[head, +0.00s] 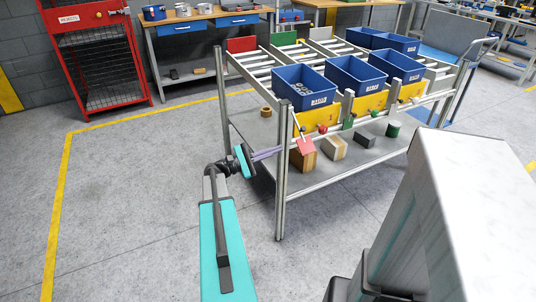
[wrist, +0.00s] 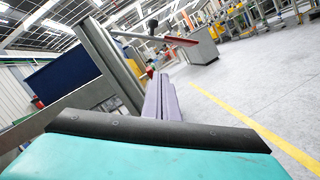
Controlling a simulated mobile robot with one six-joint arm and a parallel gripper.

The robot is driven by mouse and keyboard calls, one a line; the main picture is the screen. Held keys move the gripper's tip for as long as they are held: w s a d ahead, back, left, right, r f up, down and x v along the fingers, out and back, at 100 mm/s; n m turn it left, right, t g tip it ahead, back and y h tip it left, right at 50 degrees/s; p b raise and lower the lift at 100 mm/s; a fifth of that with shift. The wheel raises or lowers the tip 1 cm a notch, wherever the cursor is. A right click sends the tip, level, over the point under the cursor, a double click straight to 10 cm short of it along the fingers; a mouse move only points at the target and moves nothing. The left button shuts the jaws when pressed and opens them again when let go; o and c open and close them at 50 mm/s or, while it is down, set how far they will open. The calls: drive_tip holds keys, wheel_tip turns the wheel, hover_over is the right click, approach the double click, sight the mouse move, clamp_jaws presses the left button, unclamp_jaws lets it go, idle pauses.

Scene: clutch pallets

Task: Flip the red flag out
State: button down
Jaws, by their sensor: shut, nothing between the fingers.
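The red flag (head: 305,146) hangs on a short rod at the left end of the rack's front rail, beside the front post. In the wrist view a red flat piece on an arm (wrist: 172,40), seen nearly edge-on, appears to be this flag. My gripper (head: 281,150) is just left of the flag, at about its height, with the post close by. Its purple fingers are shut together and empty; they also show in the wrist view (wrist: 162,98). I cannot tell whether the fingertips touch the flag or the post.
The flow rack's front post (head: 282,180) stands close to my fingers. Blue bins (head: 305,90) sit on the rollers above yellow plates (head: 318,118). Wooden blocks (head: 334,148) lie on the lower shelf. A red cage (head: 97,60) stands back left. The floor to the left is clear.

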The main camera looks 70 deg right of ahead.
sight(302, 130)
drive_tip(key=s+d+r, duration=0.1)
drive_tip(key=s+r, duration=0.3)
drive_tip(key=s, duration=0.2)
drive_tip(key=shift+s+d+r+p, duration=0.15)
drive_tip(key=shift+s+d+p, duration=0.05)
drive_tip(key=shift+s+p, duration=0.15)
